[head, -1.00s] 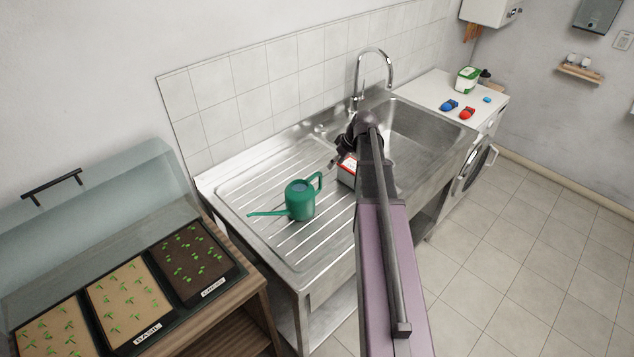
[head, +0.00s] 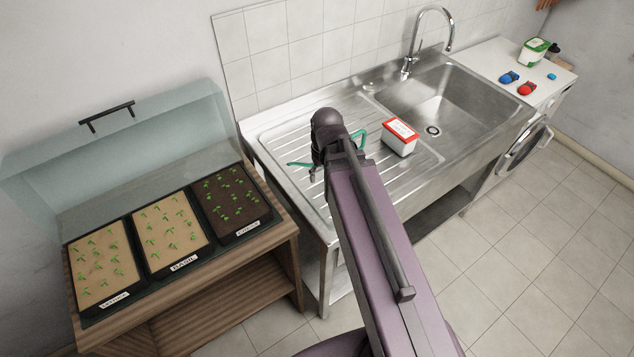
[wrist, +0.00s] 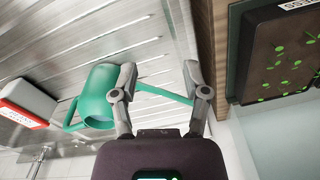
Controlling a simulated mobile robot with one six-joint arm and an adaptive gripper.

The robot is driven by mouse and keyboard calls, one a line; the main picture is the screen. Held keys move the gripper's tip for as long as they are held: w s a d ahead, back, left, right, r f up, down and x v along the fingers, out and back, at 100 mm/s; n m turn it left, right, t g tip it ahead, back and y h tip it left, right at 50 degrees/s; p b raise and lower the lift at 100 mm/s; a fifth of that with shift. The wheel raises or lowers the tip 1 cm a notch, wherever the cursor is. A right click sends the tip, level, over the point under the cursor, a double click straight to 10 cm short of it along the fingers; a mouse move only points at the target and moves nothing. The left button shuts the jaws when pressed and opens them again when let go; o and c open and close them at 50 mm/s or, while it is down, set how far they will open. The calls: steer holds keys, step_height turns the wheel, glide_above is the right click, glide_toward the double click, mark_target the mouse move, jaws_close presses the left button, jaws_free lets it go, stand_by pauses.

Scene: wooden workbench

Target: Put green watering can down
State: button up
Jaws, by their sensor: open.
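The green watering can (wrist: 98,95) is on the ribbed steel draining board (head: 283,132). In the head view my arm hides most of it; its spout (head: 299,164) shows on the left and its handle on the right. In the wrist view its body is beside my left finger, and its thin spout runs across behind the fingers toward the right one. My gripper (wrist: 161,72) is open with nothing clamped between the fingertips. In the head view its fingers are largely hidden over the can.
A red and white box (head: 399,138) stands right of the can, near the sink basin (head: 440,100). The tap (head: 425,40) rises behind. Seedling trays (head: 170,232) under a clear raised lid (head: 130,150) lie to the left. The rear draining board is bare.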

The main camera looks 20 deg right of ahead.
steer(key=s+a, duration=0.2)
steer(key=shift+s+h, duration=0.3)
stand_by(1.2)
